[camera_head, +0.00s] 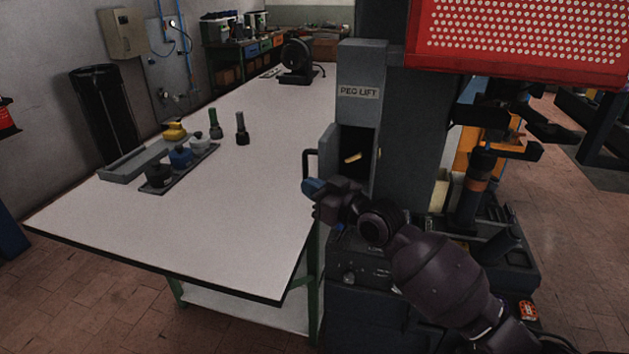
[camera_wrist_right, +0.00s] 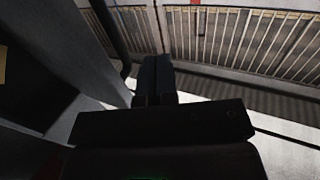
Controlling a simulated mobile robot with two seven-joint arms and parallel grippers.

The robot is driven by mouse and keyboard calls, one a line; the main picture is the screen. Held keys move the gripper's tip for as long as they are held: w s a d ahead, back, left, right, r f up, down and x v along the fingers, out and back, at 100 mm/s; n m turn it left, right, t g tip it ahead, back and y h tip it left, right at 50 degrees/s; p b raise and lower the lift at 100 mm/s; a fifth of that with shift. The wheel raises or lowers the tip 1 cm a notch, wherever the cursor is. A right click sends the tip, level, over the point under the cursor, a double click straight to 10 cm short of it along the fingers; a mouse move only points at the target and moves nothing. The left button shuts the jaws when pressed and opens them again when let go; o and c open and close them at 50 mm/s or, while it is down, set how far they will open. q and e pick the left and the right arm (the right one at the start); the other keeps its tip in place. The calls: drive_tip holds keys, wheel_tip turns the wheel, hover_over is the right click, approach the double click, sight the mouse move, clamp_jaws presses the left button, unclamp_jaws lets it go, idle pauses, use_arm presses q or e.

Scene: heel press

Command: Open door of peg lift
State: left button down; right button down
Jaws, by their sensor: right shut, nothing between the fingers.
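The peg lift (camera_head: 358,110) is a tall grey housing with a "PEG LIFT" label, at the right edge of the white table. Its door (camera_head: 327,147) stands swung out to the left, and a dark opening (camera_head: 359,142) shows beside it with a small yellowish piece (camera_head: 352,158) inside. A dark bar handle (camera_head: 308,163) sits on the door's left side. My right gripper (camera_head: 312,186), with blue on its fingers, is just below the handle and door. Its fingers are together and empty in the right wrist view (camera_wrist_right: 155,78). Contact with the door is unclear. My left gripper is out of view.
The white table (camera_head: 240,235) is mostly clear left of the lift. A tray of coloured pots (camera_head: 180,165) and two dark bottles stand at its far left. The red perforated guard (camera_head: 520,40) and black press parts (camera_head: 470,200) crowd the right side.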

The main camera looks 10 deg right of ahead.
drive_tip(key=s, duration=0.8)
drive_tip(key=s+d+f+m+h, duration=0.25)
drive_tip(key=d+f+h, duration=0.2)
drive_tip(key=f, duration=0.35)
drive_tip(key=s+d+f+m+h, duration=0.1)
drive_tip(key=s+d+f+h, duration=0.2)
drive_tip(key=d+f, duration=0.4)
drive_tip(key=s+d+f+m+g+h, duration=0.1)
drive_tip(key=s+d+f+h, duration=0.1)
drive_tip(key=s+f, duration=0.5)
drive_tip(key=s+d+f+m+g+h, duration=0.1)
drive_tip(key=s+d+f+m, duration=0.1)
drive_tip(key=s+f, duration=0.6)
drive_tip(key=shift+s+d+f+g+h, duration=0.15)
drive_tip(key=shift+s+g+h, duration=0.25)
drive_tip(key=shift+s, duration=0.65)
